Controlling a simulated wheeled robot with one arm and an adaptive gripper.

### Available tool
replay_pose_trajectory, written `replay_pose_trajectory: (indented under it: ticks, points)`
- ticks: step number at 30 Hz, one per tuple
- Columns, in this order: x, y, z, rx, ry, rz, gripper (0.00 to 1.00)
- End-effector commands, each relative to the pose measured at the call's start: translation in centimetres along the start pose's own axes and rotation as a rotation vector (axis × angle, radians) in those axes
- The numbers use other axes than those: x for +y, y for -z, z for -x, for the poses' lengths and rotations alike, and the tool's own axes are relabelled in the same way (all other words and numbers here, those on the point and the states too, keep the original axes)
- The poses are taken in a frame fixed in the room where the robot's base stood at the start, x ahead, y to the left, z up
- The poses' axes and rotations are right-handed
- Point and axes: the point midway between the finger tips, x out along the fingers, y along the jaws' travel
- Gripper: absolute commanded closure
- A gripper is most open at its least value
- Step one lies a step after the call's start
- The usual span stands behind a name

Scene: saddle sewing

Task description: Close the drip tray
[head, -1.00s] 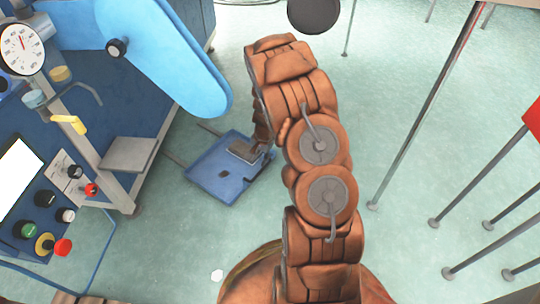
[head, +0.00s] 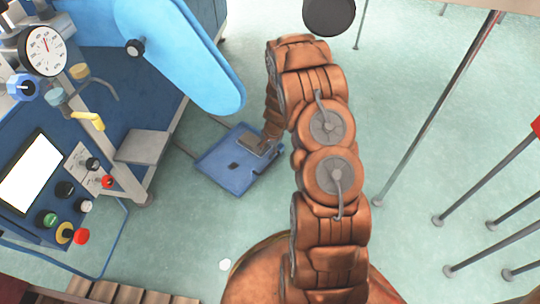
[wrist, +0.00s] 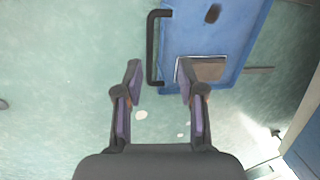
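The drip tray (head: 225,178) is a flat blue tray sticking out from the blue machine on thin rails, low above the floor. It has a dark slot and a grey-brown plate on top. In the wrist view the tray (wrist: 228,35) fills the upper right, and its black bar handle (wrist: 151,48) is on its left edge. My gripper (wrist: 159,68) is open and empty. The handle's lower end appears between its fingertips; I cannot tell the depth gap. In the head view my gripper (head: 268,143) is by the tray's right side, partly hidden by my arm, with the handle hidden.
The blue machine (head: 90,60) with gauge, screen and buttons stands at left, a grey shelf (head: 142,147) jutting near the tray. Metal legs (head: 440,175) stand at right. A slatted wooden platform (head: 125,293) lies bottom left.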

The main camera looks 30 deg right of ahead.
Motion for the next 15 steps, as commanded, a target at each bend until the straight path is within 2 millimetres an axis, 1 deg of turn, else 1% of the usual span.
replay_pose_trajectory:
  ticks: [1,3,9,15]
  points:
    - [0.0,0.3,-0.1,0.0,0.001,-0.015,0.61]
    - [0.2,1.0,-0.8,0.01,0.003,-0.032,0.61]
    - [1.9,2.4,-3.0,0.035,-0.006,-0.081,0.61]
    - [2.9,3.2,-4.1,0.052,-0.011,-0.102,0.61]
